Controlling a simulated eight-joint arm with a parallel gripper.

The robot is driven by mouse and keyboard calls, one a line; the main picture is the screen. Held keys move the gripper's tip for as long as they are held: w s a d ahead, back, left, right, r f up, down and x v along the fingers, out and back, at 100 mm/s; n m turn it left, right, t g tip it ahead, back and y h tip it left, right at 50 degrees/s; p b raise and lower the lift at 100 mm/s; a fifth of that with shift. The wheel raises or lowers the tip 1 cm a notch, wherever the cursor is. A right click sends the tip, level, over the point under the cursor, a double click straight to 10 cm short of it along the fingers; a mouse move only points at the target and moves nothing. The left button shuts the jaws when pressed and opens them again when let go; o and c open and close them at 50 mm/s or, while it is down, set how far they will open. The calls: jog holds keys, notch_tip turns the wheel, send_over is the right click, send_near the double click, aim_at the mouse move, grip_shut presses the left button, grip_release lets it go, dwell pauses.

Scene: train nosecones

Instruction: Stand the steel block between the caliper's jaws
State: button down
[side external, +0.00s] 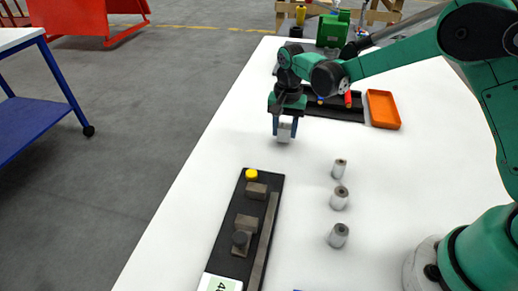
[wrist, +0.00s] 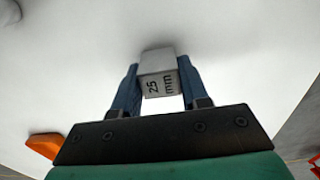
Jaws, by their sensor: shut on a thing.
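The steel block (side external: 284,132) is pale grey and held between the blue fingers of my gripper (side external: 285,126), low over the white table. In the wrist view the block (wrist: 158,62) sits between both fingertips, and its facing side reads "25 mm". I cannot tell whether its underside touches the table. The caliper (side external: 227,232) lies on the table in front of my gripper, apart from the block. It has a dark base, a long bar (side external: 265,240), and two brown-grey jaws (side external: 256,191) (side external: 246,223) with a gap between them. A yellow knob (side external: 252,174) is at its far end.
Three grey cylinders (side external: 340,197) stand in a row right of the caliper. An orange tray (side external: 383,109) and a black tray (side external: 338,108) lie behind, and a green machine (side external: 333,29) stands at the far end. The table between block and caliper is clear.

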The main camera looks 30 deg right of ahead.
notch_tip(320, 180, up, 18)
send_over(252, 212)
notch_tip(252, 212, down, 13)
jog(key=shift+f, duration=2.35)
jog(key=shift+c, duration=2.2)
grip_release()
jog(key=shift+f, duration=0.15)
